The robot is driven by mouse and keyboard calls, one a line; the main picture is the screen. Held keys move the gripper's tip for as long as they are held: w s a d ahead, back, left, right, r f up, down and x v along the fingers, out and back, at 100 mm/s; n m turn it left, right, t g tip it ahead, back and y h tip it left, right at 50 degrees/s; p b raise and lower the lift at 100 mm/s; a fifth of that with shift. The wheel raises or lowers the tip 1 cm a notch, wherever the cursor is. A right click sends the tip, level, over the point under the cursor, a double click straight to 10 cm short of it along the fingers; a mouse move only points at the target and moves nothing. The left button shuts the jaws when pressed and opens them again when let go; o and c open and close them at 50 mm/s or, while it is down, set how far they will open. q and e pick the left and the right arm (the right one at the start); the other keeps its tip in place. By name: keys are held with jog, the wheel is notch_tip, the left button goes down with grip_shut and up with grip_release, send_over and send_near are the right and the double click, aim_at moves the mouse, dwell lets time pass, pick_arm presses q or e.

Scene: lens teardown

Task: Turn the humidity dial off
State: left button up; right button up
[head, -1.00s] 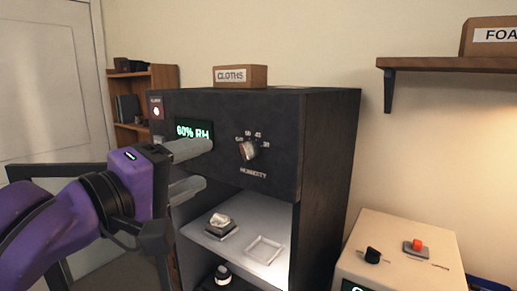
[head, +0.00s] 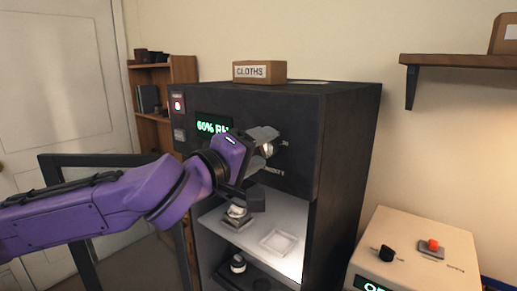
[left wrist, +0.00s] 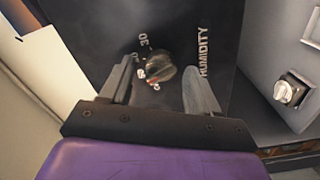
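The humidity dial (head: 267,150) is a round metallic knob on the dark cabinet's front panel, mostly hidden behind my left gripper in the head view. In the left wrist view the dial (left wrist: 157,74) shows whole, with scale marks and the word HUMIDITY beside it. My left gripper (left wrist: 160,85) is open, its two fingers on either side of the dial with gaps between; contact is not seen. It also shows in the head view (head: 262,165). The green display (head: 212,125) reads 60% RH. My right gripper is not in view.
The cabinet (head: 345,150) is open below the panel, with a lens part (head: 237,213) and a clear tray (head: 278,242) on its shelf. A CLOTHS box (head: 259,71) stands on top. A beige box (head: 415,235) with a knob and red button stands at right.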

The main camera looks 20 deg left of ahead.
pick_arm(q)
jog(key=c, duration=1)
jog(key=shift+f+n, duration=0.1)
jog(key=shift+n, duration=0.3)
jog(key=n+b, duration=0.1)
jog(key=n, duration=0.2)
jog(key=shift+f+b, duration=0.1)
jog(key=shift+b, duration=0.3)
jog(key=n+b, duration=0.2)
jog(key=n, duration=0.3)
jog(key=shift+b, duration=0.3)
jog(key=o, duration=1)
jog(key=shift+n, duration=0.3)
jog(key=shift+o, duration=0.2)
